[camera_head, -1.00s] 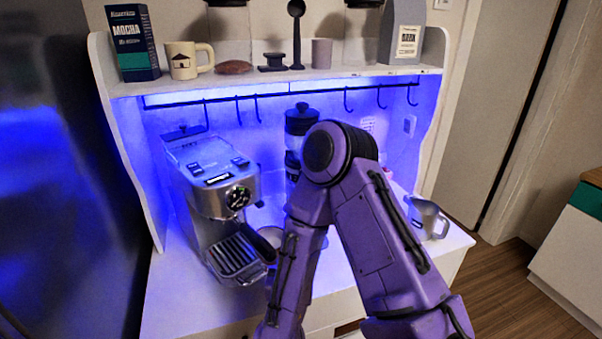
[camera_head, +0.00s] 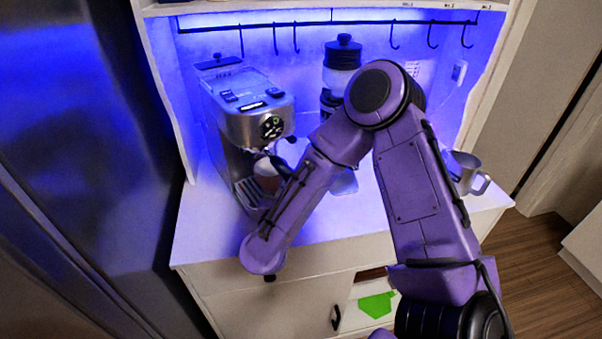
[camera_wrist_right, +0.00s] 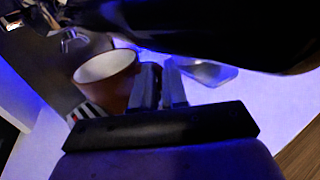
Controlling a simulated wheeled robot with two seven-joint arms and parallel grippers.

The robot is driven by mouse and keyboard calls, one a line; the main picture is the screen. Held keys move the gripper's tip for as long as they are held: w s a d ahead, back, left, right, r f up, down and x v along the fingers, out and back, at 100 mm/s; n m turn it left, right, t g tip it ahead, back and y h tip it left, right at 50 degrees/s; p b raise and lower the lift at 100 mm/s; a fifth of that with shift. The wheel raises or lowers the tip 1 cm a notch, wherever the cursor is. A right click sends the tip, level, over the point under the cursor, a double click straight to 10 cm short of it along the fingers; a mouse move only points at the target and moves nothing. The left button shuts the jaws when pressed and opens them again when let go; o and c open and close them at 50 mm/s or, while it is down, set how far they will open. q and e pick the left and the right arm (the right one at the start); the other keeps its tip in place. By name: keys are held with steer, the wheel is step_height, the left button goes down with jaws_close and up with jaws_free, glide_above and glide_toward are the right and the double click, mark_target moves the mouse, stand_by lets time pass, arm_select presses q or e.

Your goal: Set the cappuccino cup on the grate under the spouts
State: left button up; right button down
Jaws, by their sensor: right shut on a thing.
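The espresso machine (camera_head: 235,112) stands at the left of the counter. Its slatted grate (camera_head: 247,192) shows low at its front and also in the right wrist view (camera_wrist_right: 86,112). The cappuccino cup (camera_head: 267,176) is upright at the grate, below the spouts. In the right wrist view the cup (camera_wrist_right: 118,88) is brown outside and pale inside, with the spout (camera_wrist_right: 70,40) to its upper left. My right gripper (camera_wrist_right: 163,72) is shut at the cup's right side, on its handle side; the handle itself is hidden. I cannot tell whether the cup's base touches the grate. My left gripper is out of view.
A grinder (camera_head: 341,72) stands behind my right arm. A metal pitcher (camera_head: 464,171) is at the counter's right end. Hooks hang from a rail above. The counter front (camera_head: 215,238) is clear.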

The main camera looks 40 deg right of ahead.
steer(key=shift+w+a+f+b, duration=0.1)
steer(key=shift+w+a+b, duration=0.25)
steer(key=shift+w, duration=0.3)
steer(key=shift+w+a+f+b, duration=0.15)
steer(key=shift+w+b, duration=0.25)
steer(key=shift+w, duration=0.25)
steer(key=shift+b, duration=0.35)
steer(key=c, duration=1.1)
jaws_free()
steer(key=b+v, duration=0.4)
steer(key=v, duration=0.6)
steer(key=shift+s+a, duration=0.15)
steer(key=shift+a, duration=0.05)
